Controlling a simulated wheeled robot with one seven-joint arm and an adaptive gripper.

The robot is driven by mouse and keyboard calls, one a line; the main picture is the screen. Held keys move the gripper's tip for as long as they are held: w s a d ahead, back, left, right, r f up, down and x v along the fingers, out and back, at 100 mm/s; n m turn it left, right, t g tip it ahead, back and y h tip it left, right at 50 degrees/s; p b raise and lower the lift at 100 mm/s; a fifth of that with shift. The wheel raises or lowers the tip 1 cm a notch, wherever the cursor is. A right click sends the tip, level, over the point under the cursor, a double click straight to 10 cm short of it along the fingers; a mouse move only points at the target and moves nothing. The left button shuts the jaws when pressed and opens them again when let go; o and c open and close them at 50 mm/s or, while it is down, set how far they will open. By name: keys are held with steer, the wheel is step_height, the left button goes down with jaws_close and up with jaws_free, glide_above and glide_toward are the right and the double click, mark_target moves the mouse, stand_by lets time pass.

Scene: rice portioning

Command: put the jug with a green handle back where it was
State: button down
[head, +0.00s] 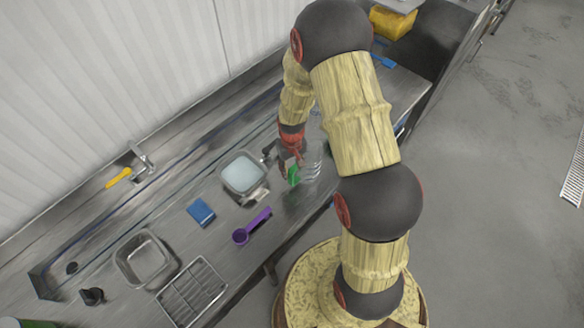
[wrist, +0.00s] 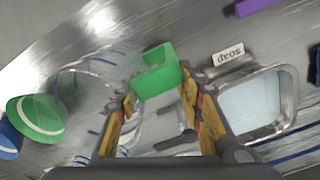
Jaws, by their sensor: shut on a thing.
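The clear jug (head: 312,160) is at the right part of the steel counter, partly hidden by my arm. Its green handle (head: 293,175) shows just below my gripper (head: 291,158). In the wrist view the green handle (wrist: 155,72) is between the fingertips of my gripper (wrist: 160,98), which is shut on it. The clear jug body (wrist: 85,90) extends left of the handle, with blue marks on its wall. I cannot tell whether its base touches the counter.
A purple scoop (head: 252,226) and blue sponge (head: 201,212) lie nearer. A green round item (wrist: 36,118) is close beside the jug. A wire rack (head: 192,292) is farther left.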

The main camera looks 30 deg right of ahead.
steer(key=c, duration=1.2)
jaws_free()
steer(key=shift+o, duration=0.2)
step_height(320, 180, up, 20)
steer(key=a+t, duration=0.1)
steer(key=a, duration=0.1)
steer(key=s+a+r+t, duration=0.2)
steer(key=s+r, duration=0.7)
steer(key=r, duration=0.1)
steer(key=s+a+r+t, duration=0.2)
steer(key=s+a+r, duration=0.1)
steer(key=s+r, duration=0.7)
steer(key=shift+s+a+n+t+b, duration=0.15)
steer(key=shift+s+n+t+b, duration=0.15)
steer(key=shift+n, duration=0.1)
steer(key=shift+w, duration=0.1)
